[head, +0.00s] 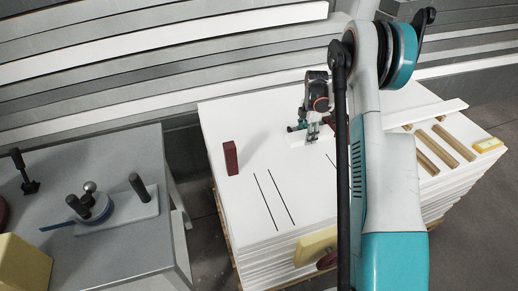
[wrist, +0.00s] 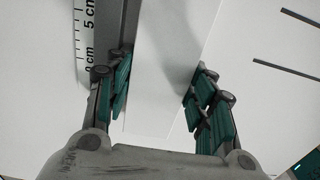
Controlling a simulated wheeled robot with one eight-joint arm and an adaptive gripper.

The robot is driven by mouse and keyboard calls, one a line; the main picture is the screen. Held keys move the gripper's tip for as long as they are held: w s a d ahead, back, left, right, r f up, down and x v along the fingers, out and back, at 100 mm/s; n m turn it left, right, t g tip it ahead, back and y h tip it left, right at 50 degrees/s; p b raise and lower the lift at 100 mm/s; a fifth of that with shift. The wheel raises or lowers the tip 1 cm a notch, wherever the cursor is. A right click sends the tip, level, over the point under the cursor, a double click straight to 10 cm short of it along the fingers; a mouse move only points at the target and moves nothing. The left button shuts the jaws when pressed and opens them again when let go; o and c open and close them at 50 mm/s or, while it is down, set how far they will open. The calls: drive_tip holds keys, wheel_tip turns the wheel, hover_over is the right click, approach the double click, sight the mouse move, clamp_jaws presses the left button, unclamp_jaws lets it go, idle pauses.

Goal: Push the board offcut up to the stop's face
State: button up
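In the wrist view a white board (wrist: 160,85), which I take for the offcut, lies lengthwise between my fingers. My gripper (wrist: 158,98) has its teal pads apart, one beside each long edge; I cannot tell if both press on it. In the head view my gripper (head: 313,134) is low over the white stack, and a white piece (head: 298,140) shows beside it. Another dark red part (head: 327,123) shows behind my gripper, partly hidden by my arm. I cannot tell which is the stop.
The white sheet stack (head: 290,218) has black lines on top. A ruler scale (wrist: 84,35) lies left of the board. Wooden strips (head: 436,150) and a yellow block (head: 488,145) are at right. A grey bench (head: 120,245) with a clamp fixture stands at left.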

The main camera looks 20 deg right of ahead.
drive_tip(key=o, duration=0.5)
drive_tip(key=shift+c, duration=0.2)
wheel_tip(320, 180, up, 12)
idle(0.4)
